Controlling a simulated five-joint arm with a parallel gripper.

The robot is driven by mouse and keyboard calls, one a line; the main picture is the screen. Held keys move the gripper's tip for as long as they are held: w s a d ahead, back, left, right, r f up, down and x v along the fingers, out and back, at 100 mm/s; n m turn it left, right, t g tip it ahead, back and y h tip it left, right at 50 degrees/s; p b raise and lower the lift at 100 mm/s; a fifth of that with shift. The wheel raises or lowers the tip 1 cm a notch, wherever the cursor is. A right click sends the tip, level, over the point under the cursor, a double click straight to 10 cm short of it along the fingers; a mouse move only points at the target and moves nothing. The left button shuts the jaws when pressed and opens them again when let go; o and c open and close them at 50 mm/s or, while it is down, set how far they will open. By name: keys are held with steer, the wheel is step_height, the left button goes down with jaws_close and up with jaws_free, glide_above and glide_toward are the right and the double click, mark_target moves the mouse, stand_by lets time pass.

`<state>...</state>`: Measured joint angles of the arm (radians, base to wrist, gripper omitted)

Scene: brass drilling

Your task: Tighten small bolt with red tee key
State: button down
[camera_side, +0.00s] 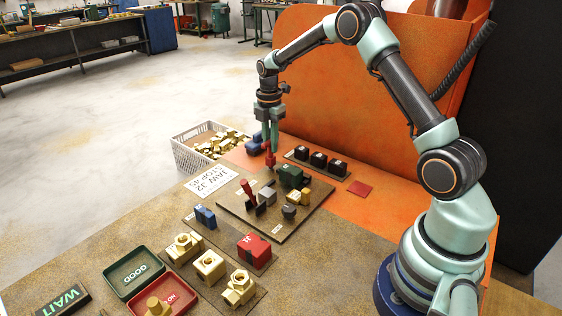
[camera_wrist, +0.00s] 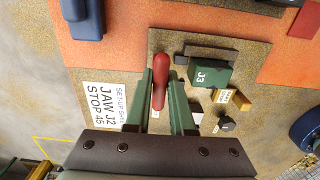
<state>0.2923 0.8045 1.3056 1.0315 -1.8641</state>
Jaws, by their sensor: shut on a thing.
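My gripper (camera_side: 270,141) points down above the far edge of the dark fixture plate (camera_side: 312,213). Its green fingers are shut on a red handled tool (camera_side: 270,160), which looks like the red tee key. In the wrist view the red tool (camera_wrist: 158,88) stands between the fingers (camera_wrist: 160,82). The green J3 jaw block (camera_side: 292,175) is on the plate, and the wrist view shows it to the right of the fingers (camera_wrist: 211,74). A second red handle (camera_side: 249,192) leans on the plate. I cannot make out the small bolt or the tool's lower tip.
A white sheet reading JAW J2 STOP 45 (camera_side: 213,181) lies left of the plate. A crate of brass parts (camera_side: 186,159) stands behind it. Several black blocks (camera_side: 318,160) stand at the back right. A red J-marked block (camera_side: 254,247) and brass fittings (camera_side: 209,265) are in front.

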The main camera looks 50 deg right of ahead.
steer(key=shift+f, duration=0.5)
stand_by(0.6)
steer(key=shift+m, duration=1.2)
